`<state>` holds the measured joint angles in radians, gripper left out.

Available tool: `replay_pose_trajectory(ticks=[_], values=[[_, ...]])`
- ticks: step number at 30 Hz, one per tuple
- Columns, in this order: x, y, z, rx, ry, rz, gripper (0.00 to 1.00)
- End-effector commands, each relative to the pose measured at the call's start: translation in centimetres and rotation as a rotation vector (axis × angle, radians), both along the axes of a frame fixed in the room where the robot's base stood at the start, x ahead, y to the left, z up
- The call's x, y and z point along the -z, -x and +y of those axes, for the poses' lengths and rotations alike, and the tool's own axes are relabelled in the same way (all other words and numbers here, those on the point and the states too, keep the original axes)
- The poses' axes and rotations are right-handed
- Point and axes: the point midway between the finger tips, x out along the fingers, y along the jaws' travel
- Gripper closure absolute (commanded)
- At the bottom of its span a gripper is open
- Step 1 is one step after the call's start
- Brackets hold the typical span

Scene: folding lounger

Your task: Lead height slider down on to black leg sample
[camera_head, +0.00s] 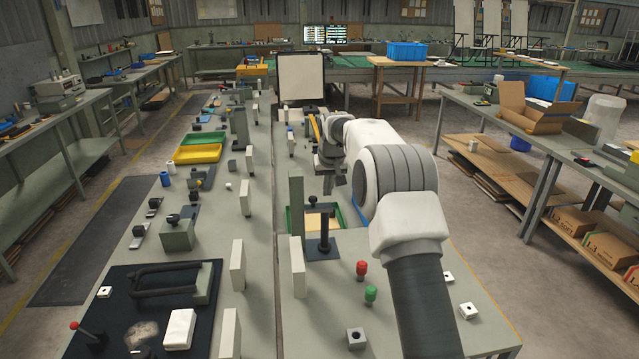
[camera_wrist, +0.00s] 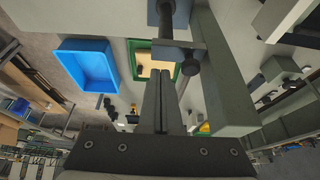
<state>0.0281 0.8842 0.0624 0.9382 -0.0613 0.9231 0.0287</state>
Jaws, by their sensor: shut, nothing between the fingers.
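A black upright post (camera_head: 325,232) stands on a flat dark base on the near bench, with a dark knob (camera_head: 312,200) at its upper left. I take this to be the height slider's stand. In the wrist view a grey block with a black knob (camera_wrist: 188,67) shows just beyond my fingers; it looks like the slider. My gripper (camera_wrist: 160,75) is shut and empty, its tips close to the block; touching or apart I cannot tell. In the head view my gripper (camera_head: 338,180) is partly hidden by my arm. I cannot make out the black leg sample for certain.
A tall grey-green upright (camera_head: 296,207) stands left of the post. A green-rimmed tray (camera_head: 309,213) lies behind it, and a blue bin (camera_wrist: 88,62) shows in the wrist view. A red-topped peg (camera_head: 361,269) and a green peg (camera_head: 370,294) stand in front.

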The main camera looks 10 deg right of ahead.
Motion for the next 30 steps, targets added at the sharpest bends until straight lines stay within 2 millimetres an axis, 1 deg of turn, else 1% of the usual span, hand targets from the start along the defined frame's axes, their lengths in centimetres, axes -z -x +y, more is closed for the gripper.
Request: replay_pose_trajectory(ticks=[1, 16, 30], values=[[-0.8, 0.0, 0.0, 0.0, 0.0, -0.001, 1.0], [-4.8, 0.0, 0.0, 0.0, 0.0, -0.003, 1.0], [-4.8, 0.0, 0.0, 0.0, 0.0, -0.003, 1.0]])
